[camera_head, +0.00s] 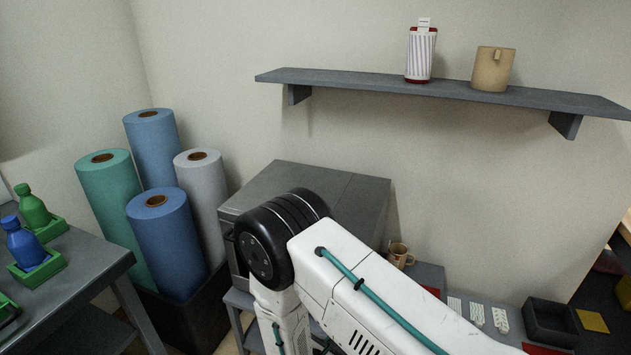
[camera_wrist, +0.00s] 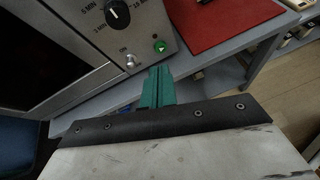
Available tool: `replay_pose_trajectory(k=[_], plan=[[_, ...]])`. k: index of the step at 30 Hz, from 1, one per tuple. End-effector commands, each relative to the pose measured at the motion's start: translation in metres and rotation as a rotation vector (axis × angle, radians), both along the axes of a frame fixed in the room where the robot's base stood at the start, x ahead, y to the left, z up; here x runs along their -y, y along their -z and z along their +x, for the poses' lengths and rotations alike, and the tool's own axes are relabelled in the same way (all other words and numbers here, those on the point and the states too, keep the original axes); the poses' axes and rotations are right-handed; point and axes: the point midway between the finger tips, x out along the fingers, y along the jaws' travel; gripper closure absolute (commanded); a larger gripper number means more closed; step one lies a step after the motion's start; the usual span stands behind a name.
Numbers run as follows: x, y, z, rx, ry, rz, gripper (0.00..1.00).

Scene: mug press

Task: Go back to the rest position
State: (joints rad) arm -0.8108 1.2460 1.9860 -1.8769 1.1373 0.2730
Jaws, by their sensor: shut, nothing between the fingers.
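My gripper (camera_wrist: 157,86) shows in the wrist view as teal fingers, closed together with nothing between them. It is just in front of the lower front of the grey press machine (camera_wrist: 140,20), below a round green button (camera_wrist: 160,46) and a small toggle switch (camera_wrist: 131,61). I cannot tell whether the fingertips touch anything. A black dial (camera_wrist: 117,14) is above. In the head view the press machine (camera_head: 310,185) stands against the wall, partly hidden by my white arm. My gripper is hidden there.
A tan mug (camera_head: 400,255) stands right of the machine. A red mat (camera_wrist: 208,20) lies beside it. A black bin (camera_head: 550,321) is further right. A wall shelf (camera_head: 370,82) holds a striped container (camera_head: 421,55) and a tan mug (camera_head: 493,70). Several rolls (camera_head: 160,240) stand left.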

Motion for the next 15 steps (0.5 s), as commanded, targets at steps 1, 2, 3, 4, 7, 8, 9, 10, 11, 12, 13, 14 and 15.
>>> replay_pose_trajectory(k=[1,2,3,4,7,8,9,10,11,12,13,14,15], plan=[[0.009,-0.016,-0.002,0.012,0.061,-0.007,1.00],[0.016,-0.026,-0.003,0.019,0.107,-0.009,1.00],[0.026,-0.041,-0.005,0.028,0.170,-0.011,1.00],[0.033,-0.052,-0.007,0.035,0.214,-0.011,1.00],[0.055,-0.089,-0.011,0.058,0.364,0.000,1.00],[0.061,-0.101,-0.012,0.065,0.410,0.007,1.00],[0.070,-0.117,-0.015,0.074,0.476,0.017,1.00],[0.077,-0.130,-0.017,0.081,0.525,0.027,1.00],[0.084,-0.144,-0.020,0.087,0.578,0.038,1.00],[0.094,-0.161,-0.025,0.096,0.650,0.053,1.00],[0.100,-0.175,-0.029,0.101,0.705,0.069,1.00],[0.108,-0.188,-0.033,0.106,0.760,0.084,1.00],[0.116,-0.204,-0.039,0.112,0.831,0.107,1.00]])
